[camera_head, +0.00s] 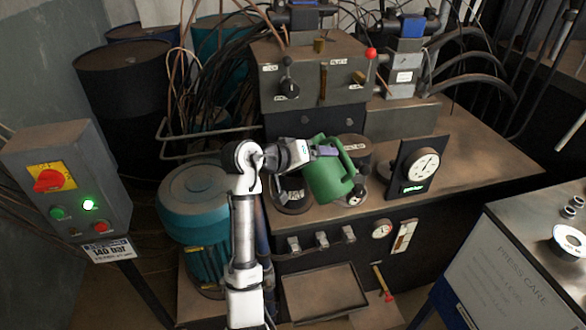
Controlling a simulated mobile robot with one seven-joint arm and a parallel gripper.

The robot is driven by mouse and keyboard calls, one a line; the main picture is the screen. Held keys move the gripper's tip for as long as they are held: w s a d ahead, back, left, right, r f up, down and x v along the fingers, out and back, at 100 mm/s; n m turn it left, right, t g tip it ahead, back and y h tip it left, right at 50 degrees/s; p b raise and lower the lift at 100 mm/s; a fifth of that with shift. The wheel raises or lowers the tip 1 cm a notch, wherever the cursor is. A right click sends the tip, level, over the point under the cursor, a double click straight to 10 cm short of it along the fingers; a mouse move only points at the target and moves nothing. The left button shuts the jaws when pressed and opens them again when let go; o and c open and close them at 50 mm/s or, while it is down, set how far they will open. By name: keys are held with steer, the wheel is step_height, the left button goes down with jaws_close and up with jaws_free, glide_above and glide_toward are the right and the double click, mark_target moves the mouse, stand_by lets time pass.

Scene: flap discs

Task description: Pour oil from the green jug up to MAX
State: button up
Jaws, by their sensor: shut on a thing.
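The green jug (328,184) hangs over the front of the machine's tank top and looks tilted. My gripper (326,151) is shut on the jug near its upper part, by the handle. A dark round fitting (292,201) sits on the tank top just left of the jug, partly hidden by my arm. A small pale level gauge (404,236) is on the tank front; its MAX mark and any oil level are too small to read. I cannot see whether oil flows from the jug.
A dark capped cylinder (355,148) stands close behind the jug. A dial gauge (423,165) stands to the right. The lever block (312,76) rises behind. A teal motor (196,205) is at left, and an empty tray (322,292) is below. The tank top's right part is clear.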

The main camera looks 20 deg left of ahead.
stand_by(0.6)
steer(key=shift+s+d+f+m+y+b, duration=0.1)
steer(key=shift+d+f+m+y+b, duration=0.25)
steer(key=shift+b, duration=0.5)
steer(key=shift+a+f, duration=0.1)
steer(key=shift+f, duration=0.2)
steer(key=shift+r, duration=0.1)
